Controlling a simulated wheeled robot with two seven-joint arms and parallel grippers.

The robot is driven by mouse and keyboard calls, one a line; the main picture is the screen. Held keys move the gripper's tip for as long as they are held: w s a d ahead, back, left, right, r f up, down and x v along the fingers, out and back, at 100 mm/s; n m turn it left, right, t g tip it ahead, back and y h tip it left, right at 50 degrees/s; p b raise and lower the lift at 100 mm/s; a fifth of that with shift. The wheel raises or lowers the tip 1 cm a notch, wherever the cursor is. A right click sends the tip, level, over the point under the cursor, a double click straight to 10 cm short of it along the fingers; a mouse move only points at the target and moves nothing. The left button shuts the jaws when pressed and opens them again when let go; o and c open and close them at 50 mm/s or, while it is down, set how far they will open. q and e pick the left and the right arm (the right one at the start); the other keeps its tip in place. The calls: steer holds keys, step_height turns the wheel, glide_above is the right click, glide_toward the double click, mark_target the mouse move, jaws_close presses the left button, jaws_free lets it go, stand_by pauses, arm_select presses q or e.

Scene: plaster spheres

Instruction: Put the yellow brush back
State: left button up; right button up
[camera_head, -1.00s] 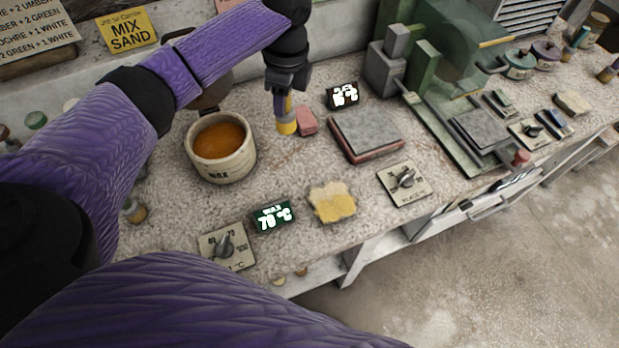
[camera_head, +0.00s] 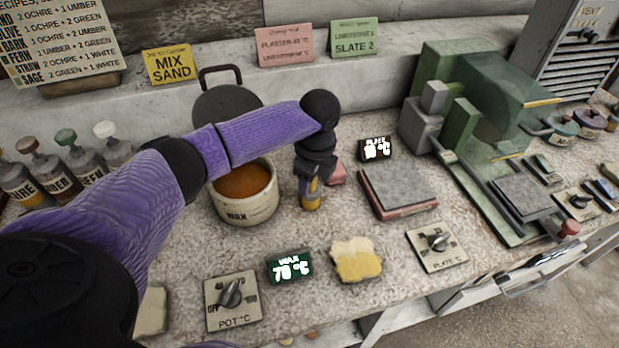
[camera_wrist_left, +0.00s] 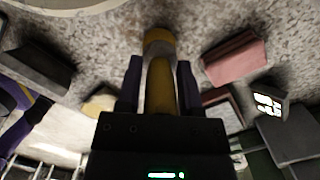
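The yellow brush (camera_head: 310,203) is held roughly upright between the fingers of my left gripper (camera_head: 310,186), just right of the wax pot (camera_head: 248,208). In the left wrist view the brush (camera_wrist_left: 160,90) runs between the two fingers (camera_wrist_left: 158,80), its wide yellow end pointing away from the camera. The fingers appear shut on it. Its lower end is low over the bench; I cannot tell whether it touches. My right gripper is not in view.
A pink block (camera_head: 337,174) is close behind the brush. A grey slab (camera_head: 398,184) lies to the right. A sponge (camera_head: 356,262), a wax display (camera_head: 289,268) and a pot dial (camera_head: 232,300) are in front. Bottles (camera_head: 92,166) stand at left. The green machine (camera_head: 487,110) stands at right.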

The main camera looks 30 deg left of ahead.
arm_select(q)
steer(key=shift+o, duration=1.2)
steer(key=r+p, duration=0.1)
steer(key=r, duration=0.3)
steer(key=d+r+p, duration=0.1)
steer(key=r+p, duration=0.1)
steer(key=r, duration=0.2)
steer(key=r+p, duration=0.1)
steer(key=r, duration=0.3)
steer(key=shift+w+d+r, duration=0.1)
steer(key=shift+d, duration=0.05)
